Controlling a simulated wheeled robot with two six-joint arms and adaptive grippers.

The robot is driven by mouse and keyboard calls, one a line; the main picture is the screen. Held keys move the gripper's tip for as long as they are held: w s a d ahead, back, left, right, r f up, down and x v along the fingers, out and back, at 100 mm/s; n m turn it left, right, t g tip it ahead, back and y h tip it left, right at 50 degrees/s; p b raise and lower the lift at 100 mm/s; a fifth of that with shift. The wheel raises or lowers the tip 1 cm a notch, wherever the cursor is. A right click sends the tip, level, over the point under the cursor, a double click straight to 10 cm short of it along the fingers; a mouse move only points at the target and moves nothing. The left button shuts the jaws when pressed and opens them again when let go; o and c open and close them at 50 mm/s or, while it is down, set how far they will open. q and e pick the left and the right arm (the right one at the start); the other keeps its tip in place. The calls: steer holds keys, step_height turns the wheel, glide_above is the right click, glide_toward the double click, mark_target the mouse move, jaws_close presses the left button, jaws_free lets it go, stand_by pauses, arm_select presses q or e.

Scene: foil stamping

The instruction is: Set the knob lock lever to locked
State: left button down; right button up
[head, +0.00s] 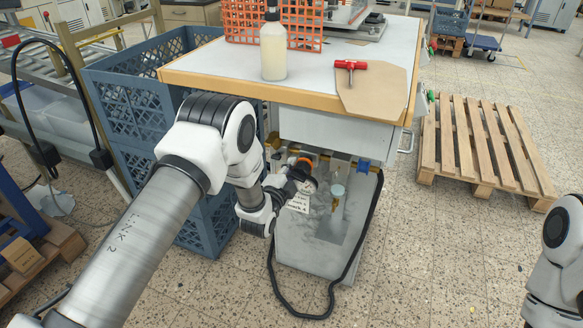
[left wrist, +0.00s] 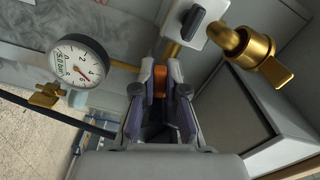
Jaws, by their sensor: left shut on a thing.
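My left gripper (head: 296,172) reaches under the workbench in the head view. In the left wrist view its fingers (left wrist: 160,88) are closed around an orange part (left wrist: 160,80). The orange part also shows at the gripper in the head view (head: 304,160). I cannot tell whether it is the knob lock lever or the knob beside it, and the fingers hide much of it. A black handle on a light grey block (left wrist: 194,22) lies just beyond the fingers. My right gripper is outside both views; only part of my right arm shows at the right edge.
A pressure gauge (left wrist: 81,62) and a brass fitting (left wrist: 47,95) are left of the fingers. A brass valve (left wrist: 257,52) is on the right. The workbench top (head: 205,66) overhangs the fittings. A black hose (head: 369,215) loops in front. Blue crates (head: 130,98) stand left.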

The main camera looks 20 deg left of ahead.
arm_select(q)
steer(key=c, duration=1.2)
jaws_free()
steer(key=s, duration=1.2)
steer(key=shift+a, duration=0.2)
